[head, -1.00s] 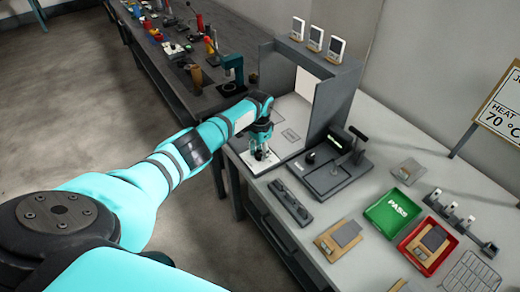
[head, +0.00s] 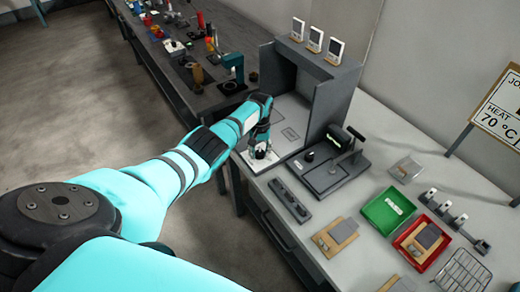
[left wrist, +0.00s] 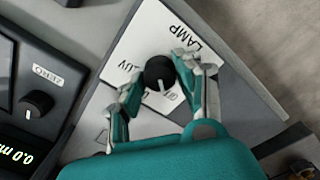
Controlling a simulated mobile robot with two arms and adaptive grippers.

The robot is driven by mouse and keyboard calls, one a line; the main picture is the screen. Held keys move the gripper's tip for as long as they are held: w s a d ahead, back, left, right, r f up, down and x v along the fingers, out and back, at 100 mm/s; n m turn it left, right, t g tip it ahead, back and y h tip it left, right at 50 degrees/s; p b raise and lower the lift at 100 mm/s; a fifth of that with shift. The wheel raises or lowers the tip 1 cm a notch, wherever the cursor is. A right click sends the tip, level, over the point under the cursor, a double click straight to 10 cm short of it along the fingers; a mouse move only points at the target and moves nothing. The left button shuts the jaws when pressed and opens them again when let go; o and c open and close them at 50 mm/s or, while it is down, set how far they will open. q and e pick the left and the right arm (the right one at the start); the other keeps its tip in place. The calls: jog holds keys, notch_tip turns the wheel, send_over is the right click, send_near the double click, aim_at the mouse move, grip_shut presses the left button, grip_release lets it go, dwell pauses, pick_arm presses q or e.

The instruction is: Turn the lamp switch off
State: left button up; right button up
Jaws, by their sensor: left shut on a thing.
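The lamp switch (left wrist: 159,71) is a round black knob on a white plate marked LAMP and UV. In the left wrist view its pale pointer line aims down the picture toward a small label that is hard to read. My left gripper (head: 261,148) is at the front of the grey booth (head: 325,100), its fingers shut on either side of the knob; the left wrist view shows the gripper (left wrist: 158,78) close up. The inside of the booth looks dark grey. My right gripper is not in view.
A black gauge device (head: 330,175) stands right of the booth. A green tray (head: 375,217), a red tray (head: 405,246) and a wire rack (head: 462,270) lie farther right. A dark bench (head: 185,80) with tools runs behind my left arm.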

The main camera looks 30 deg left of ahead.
aim_at(260, 152)
pick_arm(q)
jog(key=shift+w+r+n, duration=0.1)
jog(key=shift+r+n, duration=0.05)
jog(key=shift+n, duration=0.65)
jog(key=o, duration=1.1)
jog(key=shift+o, duration=0.2)
notch_tip(260, 152, up, 12)
